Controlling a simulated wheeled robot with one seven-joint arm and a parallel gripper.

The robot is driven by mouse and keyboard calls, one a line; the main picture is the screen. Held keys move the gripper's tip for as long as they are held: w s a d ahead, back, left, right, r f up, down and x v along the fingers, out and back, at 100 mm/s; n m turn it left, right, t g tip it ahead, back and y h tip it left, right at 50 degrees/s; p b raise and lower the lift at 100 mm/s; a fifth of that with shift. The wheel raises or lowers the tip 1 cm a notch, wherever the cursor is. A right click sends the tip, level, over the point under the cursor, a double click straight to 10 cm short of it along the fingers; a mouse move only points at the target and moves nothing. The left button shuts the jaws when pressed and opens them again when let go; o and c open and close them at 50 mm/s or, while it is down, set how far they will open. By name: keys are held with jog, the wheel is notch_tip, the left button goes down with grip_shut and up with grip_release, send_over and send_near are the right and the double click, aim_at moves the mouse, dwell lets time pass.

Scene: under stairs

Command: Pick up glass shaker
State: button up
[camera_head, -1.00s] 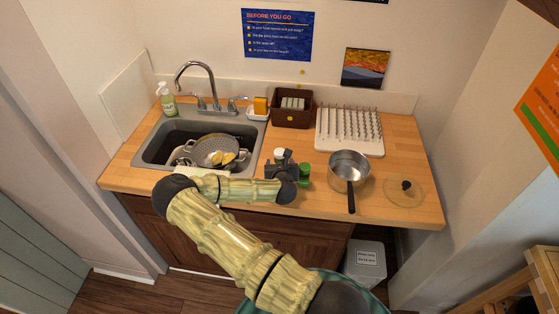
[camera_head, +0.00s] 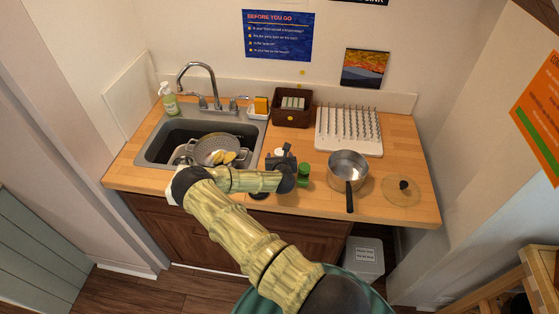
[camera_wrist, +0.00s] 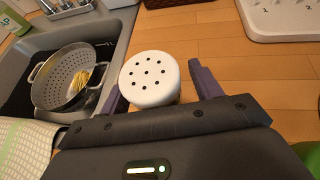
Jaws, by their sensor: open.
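The glass shaker has a round white lid with several dark holes, seen from above in the wrist view (camera_wrist: 150,78). In the head view only a bit of its white top (camera_head: 279,152) shows behind my gripper (camera_head: 283,162). In the wrist view my gripper (camera_wrist: 156,84) is open, with one purple-grey finger on each side of the shaker. The right finger is clearly apart from the lid; the left one is close to it. The shaker's body is mostly hidden below the lid.
A green-lidded container (camera_head: 304,170) stands just right of my gripper. A steel pot (camera_head: 347,165) and a glass lid (camera_head: 402,189) are farther right. The sink with a colander (camera_head: 215,151) is on the left. A brown basket (camera_head: 291,105) and drying rack (camera_head: 349,130) are behind.

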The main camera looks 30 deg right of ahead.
jog(key=shift+c, duration=0.4)
jog(key=c, duration=1)
jog(key=shift+c, duration=0.2)
notch_tip(320, 180, up, 10)
jog(key=b, duration=0.3)
